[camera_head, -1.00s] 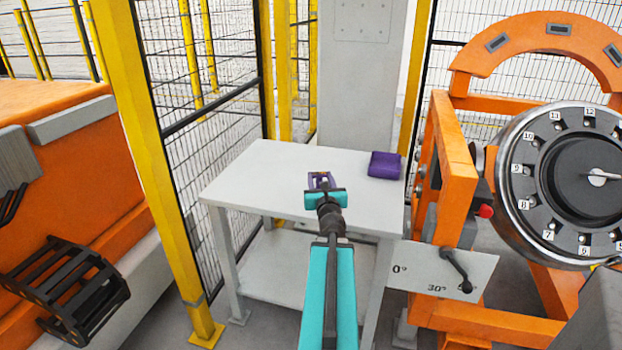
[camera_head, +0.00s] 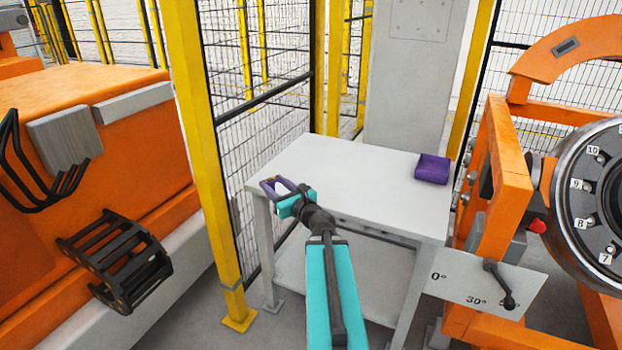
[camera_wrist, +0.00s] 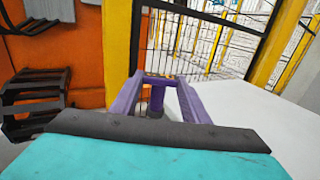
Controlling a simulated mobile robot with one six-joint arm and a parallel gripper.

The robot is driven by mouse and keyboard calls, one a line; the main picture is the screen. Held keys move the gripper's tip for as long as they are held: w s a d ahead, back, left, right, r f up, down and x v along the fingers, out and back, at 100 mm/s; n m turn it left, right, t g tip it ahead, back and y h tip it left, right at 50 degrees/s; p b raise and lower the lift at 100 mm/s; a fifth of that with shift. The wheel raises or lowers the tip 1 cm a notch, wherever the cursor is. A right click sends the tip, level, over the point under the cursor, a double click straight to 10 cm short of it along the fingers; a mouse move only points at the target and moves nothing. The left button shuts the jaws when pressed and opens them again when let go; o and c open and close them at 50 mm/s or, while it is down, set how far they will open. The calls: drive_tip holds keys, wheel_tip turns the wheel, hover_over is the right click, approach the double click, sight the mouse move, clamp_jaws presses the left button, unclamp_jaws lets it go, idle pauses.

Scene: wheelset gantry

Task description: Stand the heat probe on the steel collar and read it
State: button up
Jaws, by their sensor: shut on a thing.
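My gripper (camera_head: 272,184) has purple fingers and is shut on the heat probe. In the wrist view the probe (camera_wrist: 157,98) is a short purple post with a dark lower end, upright between the fingers (camera_wrist: 156,90). The gripper is at the table's left edge, well left of the wheel hub. At the right edge of the head view, a shiny steel ring (camera_head: 556,210) surrounds a dark face with numbered bolts; I cannot tell whether it is the steel collar. Any reading on the probe is not visible.
A white table (camera_head: 365,185) carries an open purple tray (camera_head: 432,170) at its back right. An orange stand (camera_head: 505,175) with a lever (camera_head: 500,285) is right of it. A yellow post (camera_head: 205,160), mesh fence and an orange machine (camera_head: 130,120) stand left. The table's middle is clear.

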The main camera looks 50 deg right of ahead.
drive_tip(key=a+f+n+g+y, duration=0.2)
drive_tip(key=a+n+y, duration=0.2)
drive_tip(key=a, duration=1)
drive_tip(key=w+a+f+n+g+y, duration=0.1)
drive_tip(key=a+n+g+y, duration=0.2)
drive_tip(key=a+y, duration=0.5)
drive_tip(key=a+f+n+g+y, duration=0.2)
drive_tip(key=a+n+y, duration=0.4)
drive_tip(key=a, duration=1.4)
drive_tip(key=shift+w+f, duration=0.25)
drive_tip(key=shift+f, duration=0.05)
drive_tip(key=shift+a, duration=0.1)
